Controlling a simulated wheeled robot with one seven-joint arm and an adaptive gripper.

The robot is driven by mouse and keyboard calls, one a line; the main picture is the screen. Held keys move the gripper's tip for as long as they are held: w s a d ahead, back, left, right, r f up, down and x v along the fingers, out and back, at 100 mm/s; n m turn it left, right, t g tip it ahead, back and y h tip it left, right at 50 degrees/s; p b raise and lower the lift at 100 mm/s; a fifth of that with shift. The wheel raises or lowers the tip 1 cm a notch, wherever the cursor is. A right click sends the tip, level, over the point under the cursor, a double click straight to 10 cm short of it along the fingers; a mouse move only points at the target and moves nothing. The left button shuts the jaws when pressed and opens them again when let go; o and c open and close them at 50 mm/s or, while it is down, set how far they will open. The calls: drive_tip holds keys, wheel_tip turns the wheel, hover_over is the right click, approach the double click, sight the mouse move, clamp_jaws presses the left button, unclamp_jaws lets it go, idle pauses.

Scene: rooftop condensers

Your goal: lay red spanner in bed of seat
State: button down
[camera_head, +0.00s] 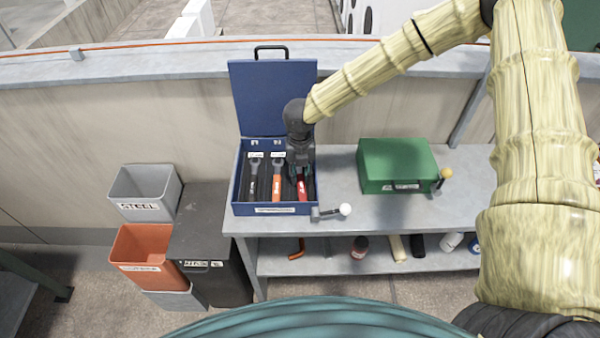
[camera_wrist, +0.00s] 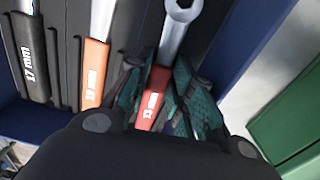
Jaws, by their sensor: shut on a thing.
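The red spanner (camera_head: 302,187) is at the right side of the open blue toolbox (camera_head: 237,190), in the rightmost place of its dark insert. In the wrist view the red spanner (camera_wrist: 158,84) has a red handle marked 13 and a bare grey ring end. My gripper (camera_head: 300,170) points down over it. The gripper's green-padded fingers (camera_wrist: 165,100) are shut on the red handle from both sides. An orange spanner (camera_head: 277,183) and a black spanner (camera_head: 253,181) marked 17 mm lie to its left in the box. How far the red spanner is seated is hidden by the fingers.
The toolbox's lid (camera_head: 272,95) stands open behind. A closed green case (camera_head: 398,165) is to the right on the grey bench (camera_head: 345,193). A white-knobbed lever (camera_head: 345,209) is at the box's front right. Bins (camera_head: 143,187) stand left of the bench.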

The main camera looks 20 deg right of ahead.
sight(300, 176)
drive_tip(key=c, duration=1.2)
unclamp_jaws()
drive_tip(key=shift+o, duration=0.2)
wheel_tip(300, 176, up, 12)
drive_tip(key=shift+r, duration=0.15)
